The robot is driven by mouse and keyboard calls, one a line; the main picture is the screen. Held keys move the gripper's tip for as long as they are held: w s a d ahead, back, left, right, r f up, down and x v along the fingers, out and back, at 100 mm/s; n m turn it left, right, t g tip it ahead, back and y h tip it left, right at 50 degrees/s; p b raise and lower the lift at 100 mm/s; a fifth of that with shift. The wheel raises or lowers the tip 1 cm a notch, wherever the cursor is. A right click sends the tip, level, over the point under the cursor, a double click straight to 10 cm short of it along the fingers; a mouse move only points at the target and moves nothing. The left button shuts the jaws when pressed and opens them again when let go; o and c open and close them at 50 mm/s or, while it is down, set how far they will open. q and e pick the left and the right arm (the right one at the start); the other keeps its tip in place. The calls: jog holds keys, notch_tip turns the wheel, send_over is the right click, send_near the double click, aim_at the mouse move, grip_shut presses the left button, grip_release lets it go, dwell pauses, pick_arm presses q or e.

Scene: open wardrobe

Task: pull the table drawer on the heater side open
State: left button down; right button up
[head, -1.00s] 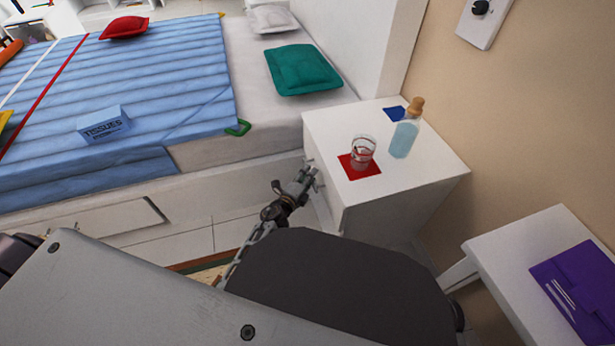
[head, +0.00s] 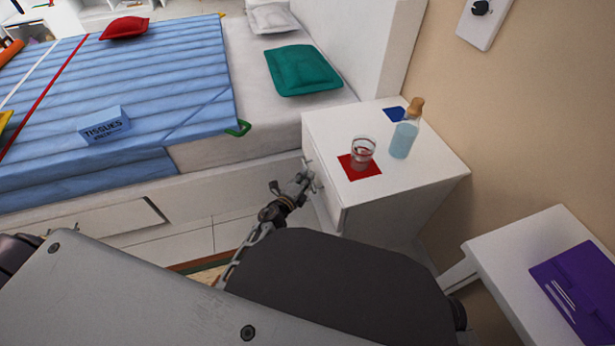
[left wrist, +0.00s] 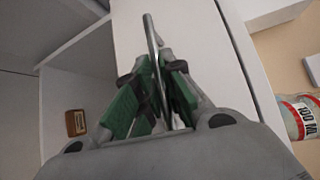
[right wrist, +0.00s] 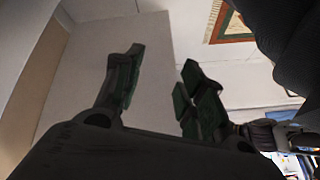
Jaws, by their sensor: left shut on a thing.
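The white bedside table (head: 400,205) stands between the bed and the wall in the head view. Its drawer front (left wrist: 180,40) faces left, toward my left gripper (head: 306,180). In the left wrist view the green-padded fingers of my left gripper (left wrist: 152,95) are shut on the thin metal drawer handle (left wrist: 153,45). I cannot tell whether the drawer stands slightly out. My right gripper (right wrist: 155,80) shows only in the right wrist view, with its fingers apart and nothing between them.
On the table top are a glass (head: 363,153) on a red mat, a stoppered bottle (head: 404,135) and a blue mat (head: 394,114). The bed (head: 210,165) is at left. A white table (head: 500,255) with a purple folder stands at lower right. A brown item (left wrist: 75,122) lies in the open compartment.

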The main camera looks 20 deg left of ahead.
pick_arm(q)
jog(key=s+a+p, duration=0.1)
jog(key=s+a, duration=0.6)
jog(key=a, duration=0.4)
jog(key=s+a+p, duration=0.1)
jog(key=s+a, duration=0.6)
jog(key=a, duration=0.4)
jog(key=shift+s+p, duration=0.3)
jog(key=shift+s, duration=0.05)
jog(key=c, duration=2.2)
grip_release()
jog(key=shift+s+a+f, duration=0.15)
jog(key=shift+s+a, duration=0.15)
jog(key=shift+s, duration=0.05)
jog(key=shift+o, duration=1.4)
jog(key=shift+a, duration=0.1)
jog(key=o, duration=0.4)
jog(key=v, duration=1.1)
jog(key=shift+s+r, duration=0.2)
jog(key=shift+s, duration=0.15)
pick_arm(e)
jog(key=shift+g+h, duration=0.4)
jog(key=shift+g, duration=0.1)
jog(key=shift+w+v, duration=0.25)
jog(key=shift+v, duration=1.1)
jog(key=shift+w+v, duration=0.25)
jog(key=shift+v, duration=1.1)
jog(key=shift+r, duration=0.15)
